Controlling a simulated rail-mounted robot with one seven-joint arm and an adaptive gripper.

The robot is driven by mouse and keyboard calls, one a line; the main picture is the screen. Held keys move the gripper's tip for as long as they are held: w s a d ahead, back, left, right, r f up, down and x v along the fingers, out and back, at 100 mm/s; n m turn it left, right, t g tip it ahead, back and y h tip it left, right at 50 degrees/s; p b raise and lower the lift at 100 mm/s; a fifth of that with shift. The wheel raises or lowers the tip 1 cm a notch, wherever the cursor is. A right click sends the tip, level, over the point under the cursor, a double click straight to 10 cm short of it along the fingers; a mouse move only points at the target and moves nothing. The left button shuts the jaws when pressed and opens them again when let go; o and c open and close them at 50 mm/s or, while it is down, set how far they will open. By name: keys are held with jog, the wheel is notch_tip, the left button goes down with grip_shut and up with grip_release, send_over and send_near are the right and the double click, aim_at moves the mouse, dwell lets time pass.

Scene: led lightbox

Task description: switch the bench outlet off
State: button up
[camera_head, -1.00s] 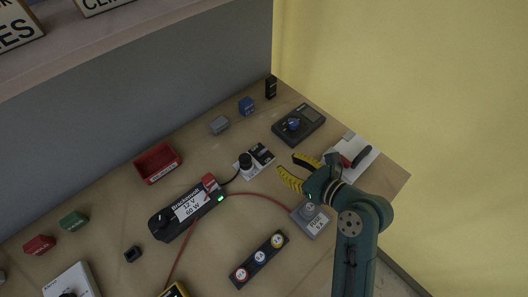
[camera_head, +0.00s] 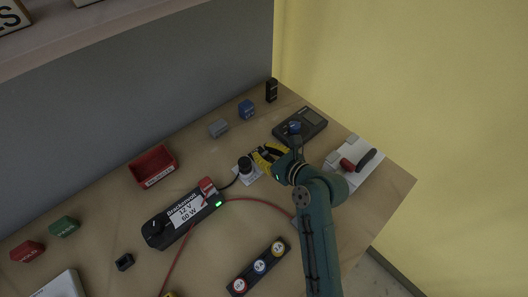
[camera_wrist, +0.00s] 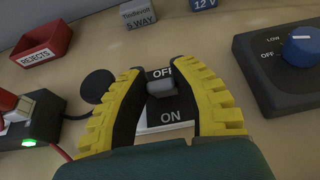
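The bench outlet is a white plate (camera_head: 243,181) with a black round plug at its left and a black switch panel beside it. In the wrist view the switch panel (camera_wrist: 170,107) reads OFF at the far side and ON at the near side, with a grey rocker (camera_wrist: 161,88) between the words. My gripper (camera_head: 262,158) has yellow ribbed fingers that are apart, one on each side of the rocker; it also shows in the wrist view (camera_wrist: 165,80). Nothing is held between the fingertips. I cannot tell whether they touch the panel.
A black dial box with a blue knob (camera_wrist: 299,48) stands close at the right. A black power brick (camera_head: 185,215) with a green light lies left, a red rejects bin (camera_head: 154,167) behind. A white block with a red-and-black handle (camera_head: 352,163) is right of my arm.

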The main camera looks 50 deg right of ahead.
jog(key=shift+s, duration=0.1)
grip_shut()
jog(key=shift+r+p, duration=0.1)
jog(key=shift+p, duration=0.35)
jog(key=p, duration=0.3)
jog(key=r+g+p, duration=0.1)
jog(key=p, duration=0.2)
jog(key=shift+w+g+p, duration=0.25)
jog(key=shift+g+p, duration=0.05)
jog(key=p, duration=0.2)
jog(key=g+p, duration=0.1)
jog(key=p, duration=0.1)
jog(key=shift+w+r, duration=0.1)
jog(key=shift+w, duration=0.15)
jog(key=p, duration=0.1)
jog(key=g+p, duration=0.1)
jog(key=p, duration=0.1)
jog(key=shift+w+g+p, duration=0.25)
jog(key=shift+g+p, duration=0.05)
jog(key=shift+w+f+g+p, duration=0.15)
jog(key=shift+f+g+p, duration=0.05)
jog(key=shift+g+p, duration=0.35)
jog(key=shift+w+f+g+y+p, duration=0.25)
jog(key=shift+f+g+y+p, duration=0.1)
jog(key=shift+g, duration=0.3)
jog(key=shift+w+f+g+b, duration=0.2)
jog(key=shift+f+g+b, duration=0.2)
jog(key=shift+g, duration=0.6)
